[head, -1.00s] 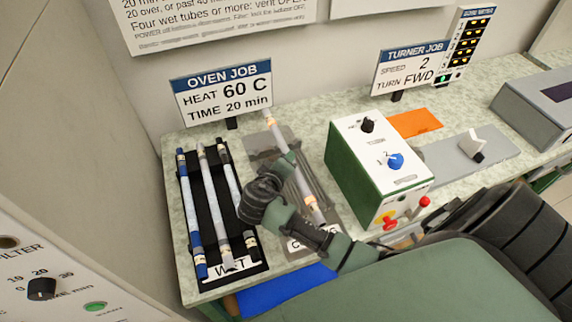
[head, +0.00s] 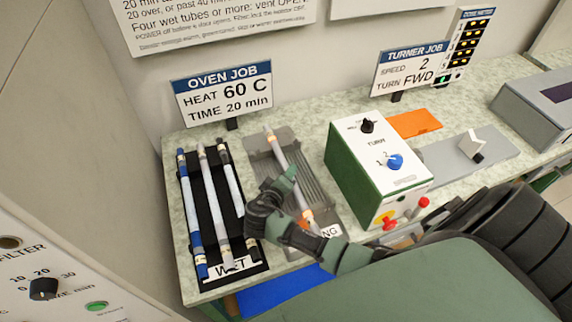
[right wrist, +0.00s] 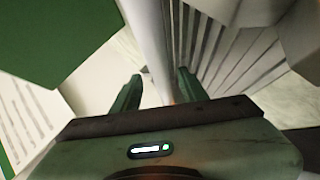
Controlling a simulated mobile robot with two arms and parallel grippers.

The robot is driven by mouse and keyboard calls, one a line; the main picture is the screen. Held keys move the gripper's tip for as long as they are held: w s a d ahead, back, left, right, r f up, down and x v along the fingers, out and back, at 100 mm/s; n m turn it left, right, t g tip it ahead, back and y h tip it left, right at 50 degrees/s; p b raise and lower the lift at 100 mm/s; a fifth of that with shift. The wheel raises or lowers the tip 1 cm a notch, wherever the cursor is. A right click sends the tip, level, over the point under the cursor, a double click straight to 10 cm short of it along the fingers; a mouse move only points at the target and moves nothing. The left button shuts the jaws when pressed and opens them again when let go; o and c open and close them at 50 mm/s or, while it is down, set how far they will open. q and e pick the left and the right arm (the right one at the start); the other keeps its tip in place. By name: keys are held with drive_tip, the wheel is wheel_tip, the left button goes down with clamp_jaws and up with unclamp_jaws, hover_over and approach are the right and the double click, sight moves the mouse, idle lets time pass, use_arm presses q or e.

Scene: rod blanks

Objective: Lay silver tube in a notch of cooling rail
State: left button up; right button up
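A pale silver tube (head: 279,149) with copper bands near its ends lies lengthwise along the grey grooved cooling rail (head: 315,194). I cannot tell whether it is fully seated in a notch. My right gripper (head: 287,178) is at the tube's middle, low over the rail. In the right wrist view, the gripper's two fingers (right wrist: 157,92) stand apart with the tube (right wrist: 150,38) between them, closer to the right finger, with a gap at the left one. The rail's ribs (right wrist: 220,45) show to the right. My left gripper is out of view.
A black rack (head: 207,209) labelled WET stands left of the rail, holding a blue, a grey-ended and a black-ended tube. A green and white turner box (head: 368,168) stands close on the rail's right. The bench's front edge lies just below the rail.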

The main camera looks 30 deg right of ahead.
drive_tip(key=shift+s+a+r, duration=0.1)
drive_tip(key=shift+a, duration=0.1)
drive_tip(key=b+v, duration=0.1)
drive_tip(key=v, duration=1)
drive_tip(key=shift+s+a+b, duration=0.15)
drive_tip(key=shift+s+b, duration=0.05)
drive_tip(key=shift+b, duration=0.2)
drive_tip(key=shift+r, duration=0.15)
